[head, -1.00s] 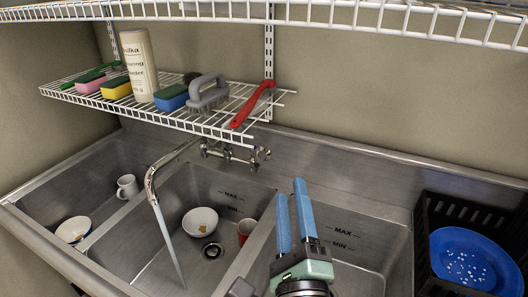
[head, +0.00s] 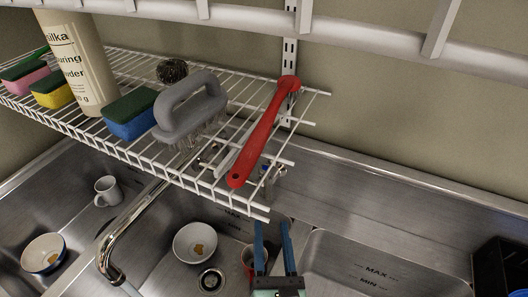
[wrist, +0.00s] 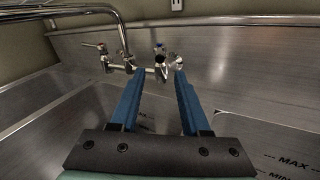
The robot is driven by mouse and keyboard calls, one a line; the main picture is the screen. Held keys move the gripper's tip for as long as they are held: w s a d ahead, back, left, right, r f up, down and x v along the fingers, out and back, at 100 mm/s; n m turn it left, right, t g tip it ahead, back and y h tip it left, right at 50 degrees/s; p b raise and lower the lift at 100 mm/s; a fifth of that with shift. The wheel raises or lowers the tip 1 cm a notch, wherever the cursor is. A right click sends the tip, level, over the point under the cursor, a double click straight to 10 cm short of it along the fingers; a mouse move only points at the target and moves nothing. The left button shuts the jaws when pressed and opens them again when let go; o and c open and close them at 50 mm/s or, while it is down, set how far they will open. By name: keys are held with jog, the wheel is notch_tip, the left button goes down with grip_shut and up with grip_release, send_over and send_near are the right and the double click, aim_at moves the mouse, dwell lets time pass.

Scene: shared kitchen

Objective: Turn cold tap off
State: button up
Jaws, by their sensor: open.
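The tap is mounted on the back wall of the sink. Its curved chrome spout (head: 135,220) reaches over the basin in the head view. The blue-marked cold tap handle (wrist: 160,49) lies straight ahead, just beyond and between my fingertips. In the head view the wire shelf partly hides the taps. My gripper (wrist: 160,71) is open and empty, its blue fingers pointing at that handle. It also shows in the head view (head: 272,223). Whether water runs now is unclear.
A wire shelf (head: 150,165) overhangs the taps, holding a red-handled brush (head: 262,135), a grey scrubbing brush (head: 190,112), sponges and a bottle. A black crate (head: 497,268) stands at right.

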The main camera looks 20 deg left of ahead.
jog(key=x, duration=0.6)
jog(key=p+x, duration=0.1)
jog(key=x, duration=0.6)
jog(key=shift+r+p, duration=0.2)
jog(key=shift+p, duration=0.1)
grip_shut()
dwell(1.0)
